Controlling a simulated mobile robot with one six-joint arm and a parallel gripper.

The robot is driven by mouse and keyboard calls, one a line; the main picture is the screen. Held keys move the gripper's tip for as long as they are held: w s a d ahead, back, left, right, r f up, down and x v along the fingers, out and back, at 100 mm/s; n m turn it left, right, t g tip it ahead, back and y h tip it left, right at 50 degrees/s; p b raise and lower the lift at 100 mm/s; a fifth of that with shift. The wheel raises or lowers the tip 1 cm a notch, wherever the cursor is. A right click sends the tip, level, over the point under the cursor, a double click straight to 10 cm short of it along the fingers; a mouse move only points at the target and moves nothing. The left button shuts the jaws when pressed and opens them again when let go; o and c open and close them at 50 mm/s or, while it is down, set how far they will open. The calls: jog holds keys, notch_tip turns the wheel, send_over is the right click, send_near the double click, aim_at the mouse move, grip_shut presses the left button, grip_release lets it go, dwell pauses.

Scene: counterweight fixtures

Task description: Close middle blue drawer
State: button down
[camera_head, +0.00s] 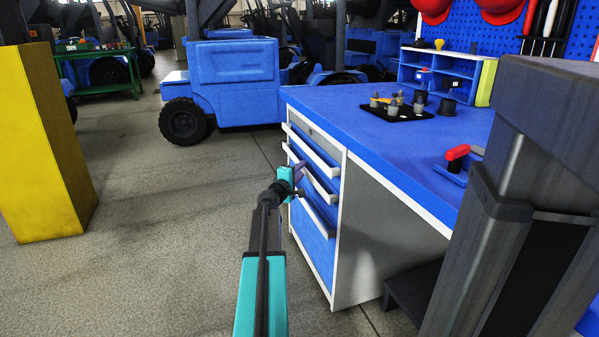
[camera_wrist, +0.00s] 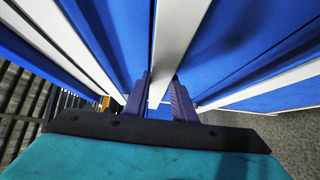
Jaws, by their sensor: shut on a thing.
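The blue middle drawer (camera_head: 322,176) is in the workbench's drawer stack in the head view, with a white bar handle along its front. My gripper (camera_head: 299,171) is at this drawer front, on the aisle side of the bench. In the wrist view my gripper (camera_wrist: 161,88) has its two dark fingers on either side of a white handle bar (camera_wrist: 176,38), shut on it. Blue drawer faces show on both sides of the bar. How far the middle drawer stands out is hard to tell, as my gripper partly hides it.
A drawer with a white handle is above, and a lower blue drawer (camera_head: 312,220) is below. The blue worktop (camera_head: 370,110) carries a black tray (camera_head: 398,112) and a red-handled tool (camera_head: 457,153). A yellow pillar (camera_head: 45,145) stands left; the floor between is clear.

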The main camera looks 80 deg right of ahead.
jog(key=c, duration=1.5)
grip_release()
jog(key=shift+s+d+r, duration=0.1)
jog(key=shift+s+d, duration=0.05)
jog(key=shift+s, duration=0.2)
jog(key=shift+c, duration=0.2)
jog(key=shift+o, duration=0.3)
jog(key=shift+w, duration=0.15)
jog(key=shift+w+a, duration=0.1)
jog(key=shift+a, duration=0.1)
jog(key=w+a+p, duration=0.2)
jog(key=a+p, duration=0.1)
jog(key=a, duration=1)
jog(key=shift+w+a, duration=0.15)
jog(key=shift+w, duration=0.05)
jog(key=shift+w, duration=0.1)
